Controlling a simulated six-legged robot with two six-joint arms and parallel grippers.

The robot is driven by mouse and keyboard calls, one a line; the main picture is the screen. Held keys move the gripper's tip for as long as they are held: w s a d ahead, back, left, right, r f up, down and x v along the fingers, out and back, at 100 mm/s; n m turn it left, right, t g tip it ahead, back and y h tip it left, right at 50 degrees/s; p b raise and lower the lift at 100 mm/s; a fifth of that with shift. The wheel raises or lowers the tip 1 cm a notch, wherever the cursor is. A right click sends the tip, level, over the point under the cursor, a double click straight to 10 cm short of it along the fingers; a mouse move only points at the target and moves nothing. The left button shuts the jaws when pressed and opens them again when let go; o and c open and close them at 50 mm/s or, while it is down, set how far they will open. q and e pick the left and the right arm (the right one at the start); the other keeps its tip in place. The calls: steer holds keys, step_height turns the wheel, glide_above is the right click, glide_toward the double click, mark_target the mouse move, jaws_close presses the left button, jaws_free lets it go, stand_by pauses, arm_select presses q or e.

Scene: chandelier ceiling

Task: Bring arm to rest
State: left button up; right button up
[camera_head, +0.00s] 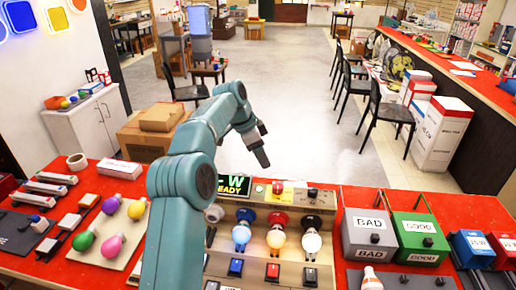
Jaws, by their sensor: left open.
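My teal left arm rises from the bottom of the view, bends at its upper joint, and ends in my left gripper (262,159). The gripper hangs downward beyond the far edge of the red table (350,185), above the floor in the picture. It is small here, with nothing seen between its fingers, and it touches nothing. My right gripper is out of view.
Below the gripper stands a bulb test panel (262,213) with several bulbs. Grey BAD (370,240) and green GOOD (419,243) boxes are to its right. Coloured bulbs (113,245) lie on a board at left. Open floor (300,110) lies beyond.

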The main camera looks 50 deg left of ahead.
arm_select(q)
steer(key=shift+v, duration=1.15)
